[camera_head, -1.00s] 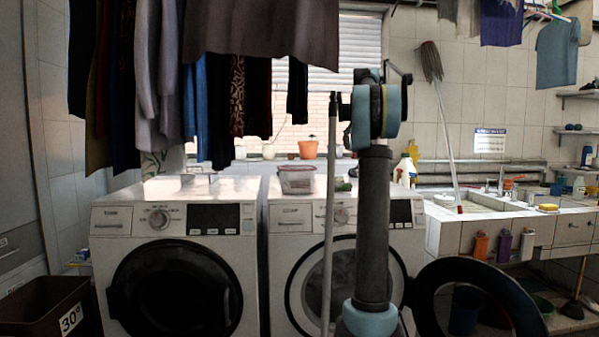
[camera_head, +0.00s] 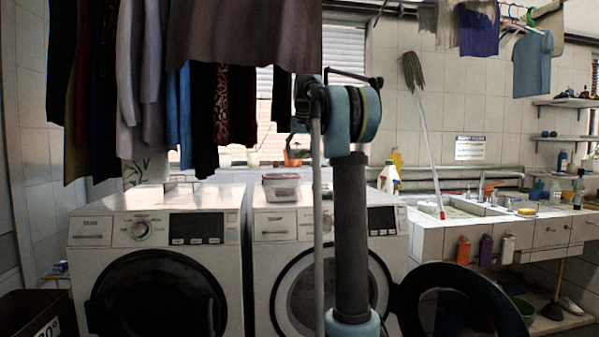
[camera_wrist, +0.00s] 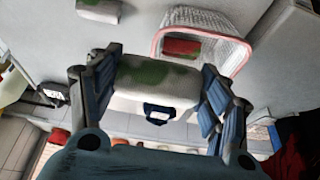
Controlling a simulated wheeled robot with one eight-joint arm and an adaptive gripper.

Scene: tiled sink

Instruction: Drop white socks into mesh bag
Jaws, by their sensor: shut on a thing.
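My gripper (camera_wrist: 165,85) has blue fingers on both sides of a white, soft-looking bundle with green patches (camera_wrist: 150,75), which looks like the white socks. The fingers are shut on it. A small blue loop shape shows at its lower edge; I cannot tell what it belongs to. A pink-rimmed mesh container (camera_wrist: 207,20), likely the mesh bag, lies beyond the bundle at the upper right of the wrist view, with a reddish-green item inside. In the head view it sits on top of the right washing machine (camera_head: 281,187). My gripper is not clear in the head view.
Another white-and-green piece (camera_wrist: 100,10) lies at the top of the wrist view. Two washers stand side by side; the right one's round door (camera_head: 460,300) is open. Clothes (camera_head: 200,100) hang above. A sink (camera_head: 460,208) and a leaning mop (camera_head: 425,130) are to the right.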

